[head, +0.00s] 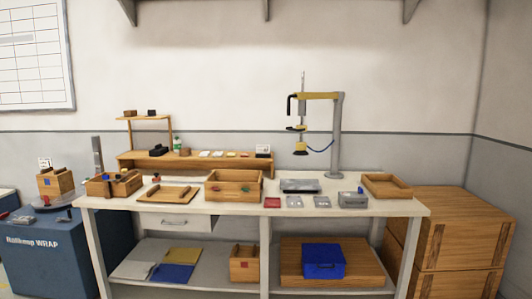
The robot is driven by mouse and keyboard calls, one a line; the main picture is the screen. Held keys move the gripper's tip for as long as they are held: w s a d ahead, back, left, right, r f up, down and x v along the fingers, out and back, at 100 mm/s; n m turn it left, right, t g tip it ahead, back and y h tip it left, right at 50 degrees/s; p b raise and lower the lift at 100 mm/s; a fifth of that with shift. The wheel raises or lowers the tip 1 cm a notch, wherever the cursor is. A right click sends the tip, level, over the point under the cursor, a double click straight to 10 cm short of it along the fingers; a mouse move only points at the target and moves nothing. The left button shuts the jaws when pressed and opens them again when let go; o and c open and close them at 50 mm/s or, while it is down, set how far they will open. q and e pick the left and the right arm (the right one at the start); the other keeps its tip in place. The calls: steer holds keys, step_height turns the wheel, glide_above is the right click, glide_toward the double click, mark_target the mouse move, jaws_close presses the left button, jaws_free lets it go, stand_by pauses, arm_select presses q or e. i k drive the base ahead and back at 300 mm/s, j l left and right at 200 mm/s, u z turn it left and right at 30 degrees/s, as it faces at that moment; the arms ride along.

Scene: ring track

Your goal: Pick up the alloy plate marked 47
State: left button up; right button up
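Two small flat grey plates lie side by side near the front edge of the white workbench: a left grey plate (294,202) and a right grey plate (322,202). They look like metal, but I cannot read any marking on them, so I cannot tell which is 47. A red plate (272,202) lies just left of them. Behind them is a wider dark and silver flat piece (300,186) under the stand. Neither of my grippers is in view.
The workbench (235,206) stands ahead across the room. A wooden bin (234,187), a grey box (353,201) and a wooden tray (387,187) flank the plates. A stand (337,140) rises behind. Wooden crates (450,235) stand right, a blue cabinet (40,255) left.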

mark_target(293, 202)
steer(key=i+l, duration=0.2)
steer(key=i, duration=0.2)
steer(key=i+l, duration=0.25)
steer(key=i, duration=0.2)
steer(key=i+l, duration=0.2)
steer(key=i, duration=0.2)
steer(key=i+l, duration=0.2)
steer(key=i, duration=0.25)
